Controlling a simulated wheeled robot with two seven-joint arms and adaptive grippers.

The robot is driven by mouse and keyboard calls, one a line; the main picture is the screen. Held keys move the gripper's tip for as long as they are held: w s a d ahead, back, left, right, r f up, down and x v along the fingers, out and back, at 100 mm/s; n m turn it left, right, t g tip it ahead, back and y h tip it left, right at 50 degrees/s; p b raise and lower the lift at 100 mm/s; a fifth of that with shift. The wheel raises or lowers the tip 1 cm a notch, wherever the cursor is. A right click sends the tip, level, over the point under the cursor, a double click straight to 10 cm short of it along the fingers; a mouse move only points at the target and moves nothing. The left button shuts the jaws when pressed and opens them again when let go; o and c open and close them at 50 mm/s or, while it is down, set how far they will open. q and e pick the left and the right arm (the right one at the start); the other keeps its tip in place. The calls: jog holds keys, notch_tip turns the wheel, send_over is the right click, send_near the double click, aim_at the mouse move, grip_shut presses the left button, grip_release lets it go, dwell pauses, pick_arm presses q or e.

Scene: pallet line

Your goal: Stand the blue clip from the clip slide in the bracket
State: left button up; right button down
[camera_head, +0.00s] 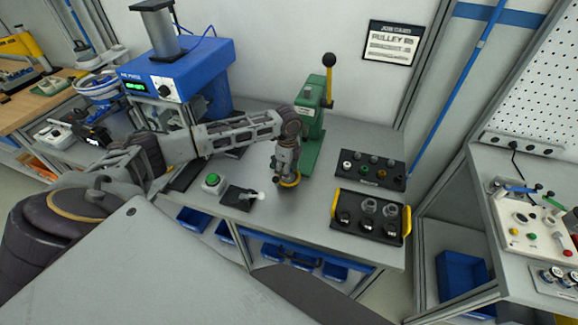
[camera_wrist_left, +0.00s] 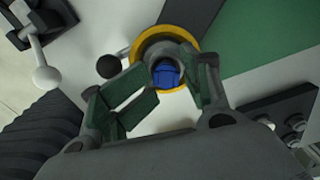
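My left gripper (camera_head: 287,185) points down at a round yellow-rimmed holder (camera_head: 291,181) in front of a green lever press (camera_head: 312,125). In the left wrist view the left gripper (camera_wrist_left: 172,80) has its two green-padded fingers apart. Between and beyond them a small blue piece (camera_wrist_left: 165,75), perhaps the blue clip, sits inside the yellow ring (camera_wrist_left: 150,38). I cannot tell whether the fingers touch it. I cannot clearly make out a clip slide or a bracket. My right gripper is not in view.
A green button (camera_head: 212,181) and a black fixture with a white ball lever (camera_head: 238,198) stand left of the gripper. Two black trays of small parts, one rear (camera_head: 391,182) and one with yellow handles (camera_head: 360,231), lie to the right. A blue press (camera_head: 185,75) stands behind left.

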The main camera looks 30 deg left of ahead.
pick_arm(q)
jog(key=shift+a+f, duration=0.25)
jog(key=shift+f, duration=0.3)
jog(key=shift+r, duration=0.2)
jog(key=shift+r, duration=0.15)
jog(key=shift+w+r, duration=0.15)
jog(key=shift+r, duration=0.35)
notch_tip(320, 180, up, 12)
jog(key=b, duration=0.1)
jog(key=shift+r+b, duration=0.15)
jog(key=shift+b, duration=0.2)
jog(key=shift+d, duration=0.1)
